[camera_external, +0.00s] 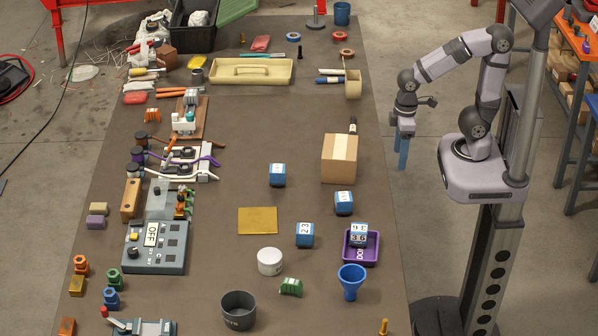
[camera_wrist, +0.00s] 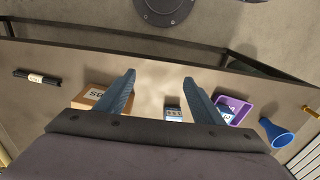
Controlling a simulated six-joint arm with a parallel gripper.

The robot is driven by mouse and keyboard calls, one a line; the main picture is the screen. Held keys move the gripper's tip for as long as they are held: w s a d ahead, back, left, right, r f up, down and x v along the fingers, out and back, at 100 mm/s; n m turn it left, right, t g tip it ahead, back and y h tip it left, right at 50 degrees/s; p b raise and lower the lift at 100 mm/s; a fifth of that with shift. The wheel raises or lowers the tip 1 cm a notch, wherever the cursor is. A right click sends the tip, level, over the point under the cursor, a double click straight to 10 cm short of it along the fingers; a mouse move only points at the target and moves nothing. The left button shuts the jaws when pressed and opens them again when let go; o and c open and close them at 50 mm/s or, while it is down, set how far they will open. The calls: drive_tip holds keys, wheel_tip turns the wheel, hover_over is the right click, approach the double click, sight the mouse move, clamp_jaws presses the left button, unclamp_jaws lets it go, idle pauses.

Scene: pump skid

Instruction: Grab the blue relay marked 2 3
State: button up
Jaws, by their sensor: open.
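The blue relay marked 2 3 (camera_external: 304,235) stands on the brown table in the external view, left of the purple tray and above the white round tub. Similar blue relays stand behind it (camera_external: 277,175), to its upper right (camera_external: 343,203), and in the purple tray (camera_external: 358,235). My gripper (camera_external: 403,165) hangs beyond the table's right edge, well away from the relay. In the wrist view its two blue fingers (camera_wrist: 158,80) are spread with nothing between them. A blue relay (camera_wrist: 173,114) shows below, partly hidden; its marking is too small to read.
A purple tray (camera_external: 375,250), a blue funnel (camera_external: 351,281), a cardboard box (camera_external: 339,158) and a white tub (camera_external: 270,261) stand around the relay. A yellow plate (camera_external: 257,221) lies to its left. Grey devices with cables fill the table's left side.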

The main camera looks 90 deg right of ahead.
drive_tip(key=w+a+f+n+t+y, duration=0.1)
drive_tip(key=w+a+f+t+y, duration=0.2)
drive_tip(key=w+a, duration=0.95)
drive_tip(key=m+t+h+b, duration=0.1)
drive_tip(key=t+b, duration=0.1)
drive_tip(key=t, duration=0.5)
approach(310, 229)
wheel_tip(310, 229, up, 4)
drive_tip(key=a, duration=0.2)
drive_tip(key=m+t+h, duration=0.1)
drive_tip(key=t+h, duration=0.2)
drive_tip(key=f, duration=0.7)
drive_tip(key=shift+w+d+f, duration=0.15)
drive_tip(key=shift+w+f, duration=0.1)
drive_tip(key=shift+f, duration=0.1)
drive_tip(key=shift+a+r+p+x, duration=0.15)
drive_tip(key=shift+p+x, duration=0.45)
drive_tip(key=shift+x, duration=1.25)
drive_tip(key=shift+a+r+p+x, duration=0.15)
drive_tip(key=shift+p+x, duration=0.45)
drive_tip(key=shift+x, duration=1.25)
drive_tip(key=shift+w+d, duration=0.1)
drive_tip(key=shift+d, duration=0.05)
drive_tip(key=c, duration=1.2)
